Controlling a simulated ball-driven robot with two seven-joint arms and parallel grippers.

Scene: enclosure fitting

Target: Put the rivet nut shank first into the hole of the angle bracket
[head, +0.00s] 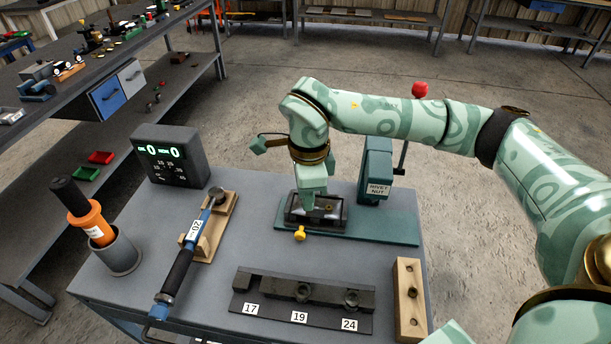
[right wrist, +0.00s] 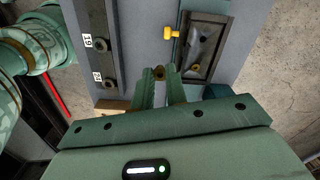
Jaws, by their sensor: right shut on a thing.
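My right gripper (head: 309,206) reaches in from the right, pointing down at the near side of the dark fixture. In the right wrist view its two fingers (right wrist: 161,82) are shut on a small brass rivet nut (right wrist: 160,72). The nut sits at the fingertips, and its shank end is not clear. The angle bracket (right wrist: 205,42) appears as a grey piece within the dark fixture (right wrist: 186,72), just right of the fingers in that view. A small dark spot on it may be the hole. The nut appears beside the bracket, not in it. My left gripper is not in view.
A yellow knob (head: 300,233) sticks out of the fixture's near side. The green press labelled RIVET NUT (head: 378,172) stands behind. A rack labelled 17, 19, 24 (head: 300,293), a wooden block (head: 409,300), a blue wrench (head: 188,245) and a display box (head: 170,155) share the table.

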